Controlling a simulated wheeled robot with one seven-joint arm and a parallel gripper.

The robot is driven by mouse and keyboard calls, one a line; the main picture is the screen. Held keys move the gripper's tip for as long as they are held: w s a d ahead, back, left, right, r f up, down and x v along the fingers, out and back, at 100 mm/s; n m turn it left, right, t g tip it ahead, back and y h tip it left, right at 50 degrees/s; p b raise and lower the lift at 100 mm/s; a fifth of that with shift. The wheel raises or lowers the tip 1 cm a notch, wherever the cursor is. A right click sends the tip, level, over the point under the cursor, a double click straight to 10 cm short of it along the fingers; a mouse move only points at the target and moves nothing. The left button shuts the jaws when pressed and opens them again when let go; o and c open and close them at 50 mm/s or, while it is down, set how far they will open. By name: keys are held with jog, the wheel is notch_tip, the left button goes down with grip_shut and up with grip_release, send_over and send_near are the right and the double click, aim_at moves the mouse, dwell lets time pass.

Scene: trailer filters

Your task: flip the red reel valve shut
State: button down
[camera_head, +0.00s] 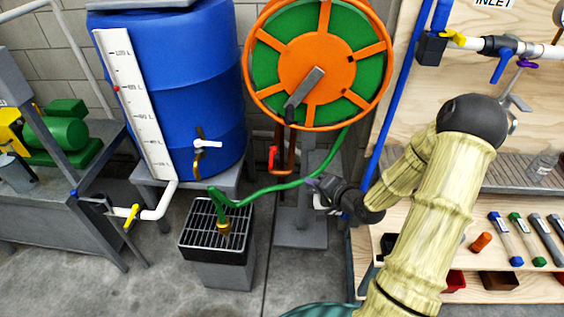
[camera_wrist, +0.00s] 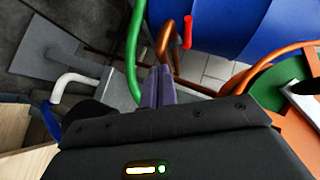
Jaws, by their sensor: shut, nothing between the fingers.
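The red reel valve (camera_head: 273,158) hangs on the copper pipe below the orange and green hose reel (camera_head: 316,66) in the head view. Its red handle (camera_wrist: 187,33) also shows in the wrist view, upright beside the bent copper pipe (camera_wrist: 165,45), near the top. My gripper (camera_head: 312,184) is to the right of and a little below the valve in the head view, apart from it. In the wrist view my gripper (camera_wrist: 158,85) has its two purple-grey fingers together, with nothing between them. The fingertips point toward the copper pipe, short of the red handle.
A green hose (camera_head: 275,188) runs from the reel to a grated drain bin (camera_head: 217,235), passing close to my gripper. A blue barrel (camera_head: 180,90) stands behind at left. A grey reel stand (camera_head: 300,230) is below. A wooden bench with a shelf (camera_head: 500,275) is at right.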

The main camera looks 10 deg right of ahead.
aim_at(283, 170)
jog(key=d+r+m+t+y, duration=0.1)
jog(key=r+m+t, duration=0.1)
jog(key=shift+w+d+r+t, duration=0.1)
jog(key=shift+d+t, duration=0.1)
jog(key=shift+t, duration=0.1)
jog(key=a+b+x, duration=0.1)
jog(key=x, duration=0.3)
jog(key=s+b+x, duration=0.1)
jog(key=x, duration=0.3)
jog(key=a+b+x, duration=0.1)
jog(key=x, duration=0.4)
jog(key=shift+s+a, duration=0.2)
jog(key=shift+a, duration=0.1)
jog(key=shift+d+m, duration=0.1)
jog(key=shift+m, duration=0.2)
